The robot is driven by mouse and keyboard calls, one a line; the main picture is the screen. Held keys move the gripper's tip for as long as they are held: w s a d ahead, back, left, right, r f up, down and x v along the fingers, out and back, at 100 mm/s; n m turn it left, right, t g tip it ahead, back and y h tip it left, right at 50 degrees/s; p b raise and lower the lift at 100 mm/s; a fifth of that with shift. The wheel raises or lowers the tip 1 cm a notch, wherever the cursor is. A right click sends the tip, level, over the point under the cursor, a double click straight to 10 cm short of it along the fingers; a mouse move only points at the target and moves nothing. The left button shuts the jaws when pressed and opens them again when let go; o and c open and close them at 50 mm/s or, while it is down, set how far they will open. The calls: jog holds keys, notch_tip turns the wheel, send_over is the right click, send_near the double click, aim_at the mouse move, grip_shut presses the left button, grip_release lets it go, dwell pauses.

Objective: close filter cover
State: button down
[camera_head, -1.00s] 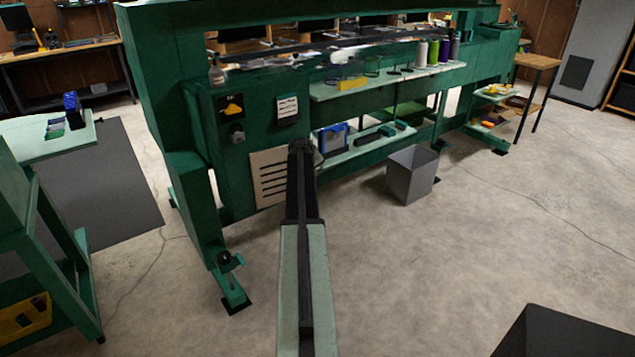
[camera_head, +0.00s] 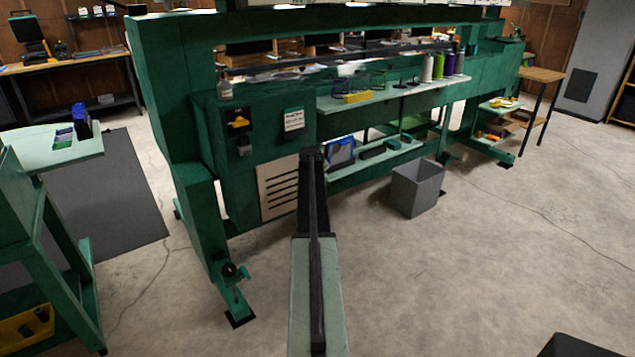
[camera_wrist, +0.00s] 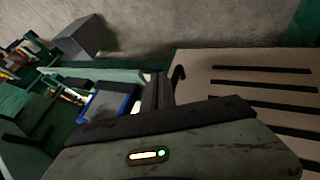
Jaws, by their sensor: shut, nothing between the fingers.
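The filter cover (camera_head: 278,190) is a beige panel with dark horizontal slots, low on the front of the green machine (camera_head: 262,130). In the head view it stands upright just left of my arm's end; I cannot tell how far it stands off the machine. In the wrist view the cover (camera_wrist: 240,88) fills the right side, its slots running across. My gripper (camera_head: 313,153) is shut and empty, beside the cover's right edge. In the wrist view my gripper (camera_wrist: 159,80) is near the cover's left edge, by a small dark hook; contact is unclear.
A grey bin (camera_head: 416,188) stands on the floor to the right. A blue-framed box (camera_head: 341,152) sits on the machine's low shelf. A green stand (camera_head: 45,190) is at the left. The floor in front is mostly clear.

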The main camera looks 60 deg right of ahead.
jog(key=s+a+r+p, duration=0.2)
jog(key=s+r+p, duration=0.6)
jog(key=s, duration=0.1)
jog(key=shift+s, duration=0.2)
